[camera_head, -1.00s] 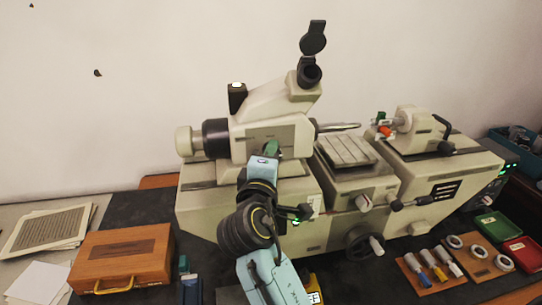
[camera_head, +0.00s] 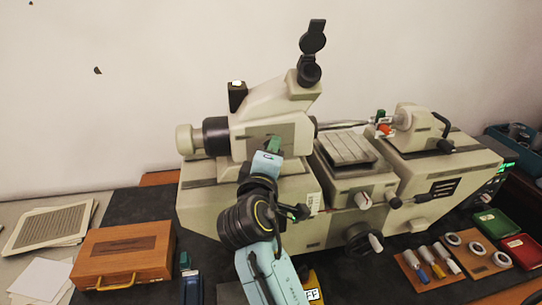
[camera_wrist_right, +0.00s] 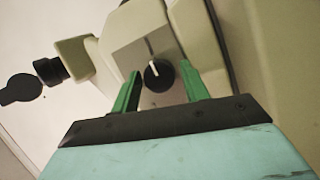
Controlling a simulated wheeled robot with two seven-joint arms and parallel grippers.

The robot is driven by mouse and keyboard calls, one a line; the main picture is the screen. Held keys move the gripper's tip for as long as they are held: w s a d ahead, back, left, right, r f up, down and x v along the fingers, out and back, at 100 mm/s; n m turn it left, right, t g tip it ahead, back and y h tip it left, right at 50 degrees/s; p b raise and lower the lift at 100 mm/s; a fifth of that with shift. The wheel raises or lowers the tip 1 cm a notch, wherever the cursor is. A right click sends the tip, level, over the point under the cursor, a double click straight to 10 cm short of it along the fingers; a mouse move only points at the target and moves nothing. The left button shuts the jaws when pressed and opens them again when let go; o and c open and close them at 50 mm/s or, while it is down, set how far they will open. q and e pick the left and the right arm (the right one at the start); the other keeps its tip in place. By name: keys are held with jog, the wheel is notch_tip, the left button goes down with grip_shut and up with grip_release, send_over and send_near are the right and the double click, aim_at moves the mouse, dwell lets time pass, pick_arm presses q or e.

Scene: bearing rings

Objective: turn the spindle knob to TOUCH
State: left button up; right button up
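The spindle knob (camera_wrist_right: 158,75) is a small round black knob with a white pointer line, on the cream machine's (camera_head: 255,195) face. In the wrist view its pointer is up and slightly left; no lettering is readable. My right gripper (camera_wrist_right: 160,82) is open, its two green fingers either side of the knob with gaps visible. In the head view my right gripper (camera_head: 273,144) is at the upper housing, its wrist and fingers hiding the knob. My left gripper is not in view.
A black eyepiece (camera_head: 309,70) rises above the housing. A handwheel (camera_head: 362,238) and levers stick out of the machine's front. A wooden case (camera_head: 125,255) lies at left. A gauge board (camera_head: 432,270) and green and red trays (camera_head: 521,251) lie at right.

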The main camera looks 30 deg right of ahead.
jog(key=shift+o, duration=0.7)
jog(key=shift+f, duration=0.15)
